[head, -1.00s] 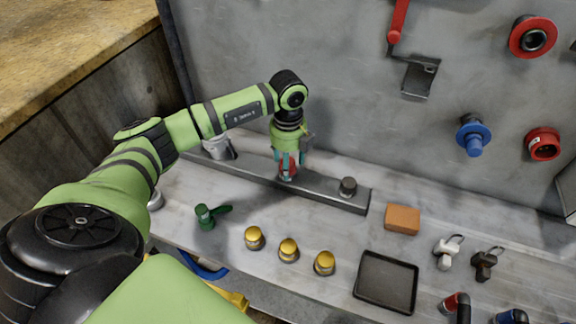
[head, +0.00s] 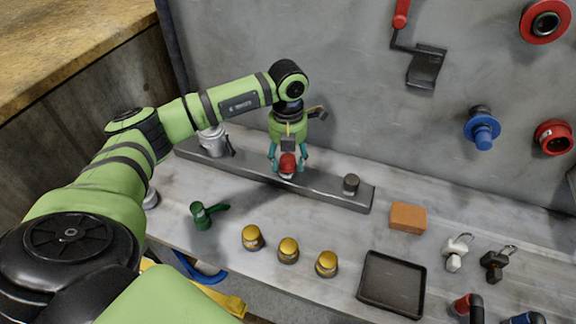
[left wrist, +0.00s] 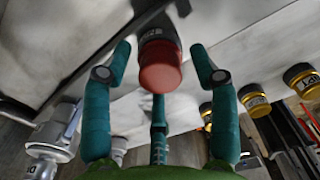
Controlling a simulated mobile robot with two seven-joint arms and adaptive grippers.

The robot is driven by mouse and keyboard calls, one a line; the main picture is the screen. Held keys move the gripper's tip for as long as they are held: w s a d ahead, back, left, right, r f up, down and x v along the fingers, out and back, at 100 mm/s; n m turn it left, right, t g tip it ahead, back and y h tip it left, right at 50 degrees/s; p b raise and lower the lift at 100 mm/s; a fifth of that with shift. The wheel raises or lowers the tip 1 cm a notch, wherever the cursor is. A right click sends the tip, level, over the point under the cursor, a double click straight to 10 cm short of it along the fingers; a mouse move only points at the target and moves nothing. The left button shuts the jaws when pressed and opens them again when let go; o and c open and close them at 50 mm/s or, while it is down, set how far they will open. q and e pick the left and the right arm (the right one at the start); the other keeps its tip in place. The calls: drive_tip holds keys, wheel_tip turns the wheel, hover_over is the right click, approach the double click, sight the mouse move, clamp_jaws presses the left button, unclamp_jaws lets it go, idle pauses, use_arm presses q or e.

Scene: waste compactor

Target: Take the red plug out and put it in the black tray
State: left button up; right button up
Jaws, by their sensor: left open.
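The red plug (head: 288,162) stands upright on the dark grey rail in the middle of the head view. In the left wrist view the red plug (left wrist: 160,66) has a round red top and a grey lower body. My left gripper (head: 287,168) is open, with its teal fingers around the plug's sides. The left wrist view shows gaps between the plug and the fingertips of the left gripper (left wrist: 160,60). The empty black tray (head: 391,284) lies at the front right of the bench. My right gripper is not in view.
The rail (head: 240,171) also carries a silver fitting (head: 213,140) and a dark stub (head: 351,184). Several yellow-topped knobs (head: 289,250), a green valve (head: 204,214) and an orange block (head: 408,217) are on the bench. Padlocks (head: 457,252) lie right of the tray.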

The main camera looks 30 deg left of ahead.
use_arm(q)
drive_tip(key=m+b, duration=0.1)
drive_tip(key=m, duration=0.2)
drive_tip(key=shift+f+m+b, duration=0.1)
drive_tip(key=shift+m+b, duration=0.2)
drive_tip(key=shift+m, duration=0.7)
drive_tip(key=m+b, duration=0.1)
drive_tip(key=m, duration=0.2)
drive_tip(key=shift+b, duration=0.35)
drive_tip(key=shift+m, duration=1.2)
clamp_jaws()
drive_tip(key=n, duration=0.5)
drive_tip(key=shift+n, duration=0.3)
